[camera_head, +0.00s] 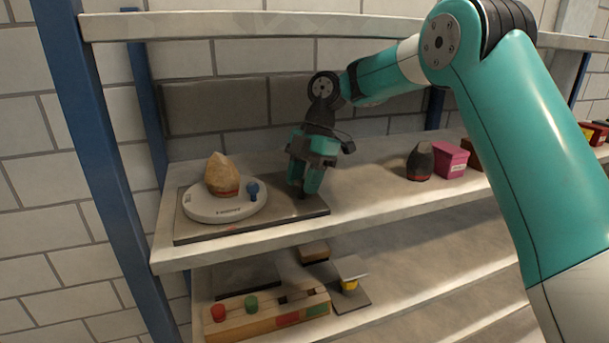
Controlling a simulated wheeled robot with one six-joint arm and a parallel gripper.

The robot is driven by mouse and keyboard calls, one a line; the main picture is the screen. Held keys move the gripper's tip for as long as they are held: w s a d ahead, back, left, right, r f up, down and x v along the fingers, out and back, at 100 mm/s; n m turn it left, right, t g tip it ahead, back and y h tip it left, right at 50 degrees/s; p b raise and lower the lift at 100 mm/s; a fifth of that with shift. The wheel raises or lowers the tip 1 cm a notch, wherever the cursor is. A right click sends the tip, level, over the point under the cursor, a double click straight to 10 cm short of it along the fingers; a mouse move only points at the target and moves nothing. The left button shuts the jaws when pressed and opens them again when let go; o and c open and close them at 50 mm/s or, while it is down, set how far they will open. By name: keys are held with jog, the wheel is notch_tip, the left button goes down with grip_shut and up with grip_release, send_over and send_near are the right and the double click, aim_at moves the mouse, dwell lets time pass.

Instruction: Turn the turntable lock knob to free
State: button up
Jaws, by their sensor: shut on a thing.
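The turntable (215,212) is a white round disc on a dark flat base plate (290,213) at the left of the upper shelf. A tan pointed block (222,175) with a red band and a small blue knob-shaped piece (253,189) stand on the disc. My gripper (305,190) points down over the right part of the base plate. Its teal fingers are shut on a small dark thing, which appears to be the lock knob (301,195). The fingers mostly hide it, so its turn position cannot be read.
A dark pointed block (420,162), a pink box (450,159) and a brown box stand to the right on the shelf (365,200). A blue upright (95,125) stands at left. The lower shelf holds a wooden block with coloured pegs (265,315) and a yellow piece (349,285).

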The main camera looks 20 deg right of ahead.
jog(key=shift+w+r+n+g+h+p, duration=0.1)
jog(key=shift+n+g+h+p, duration=0.35)
jog(key=shift+n, duration=1.05)
jog(key=o, duration=0.9)
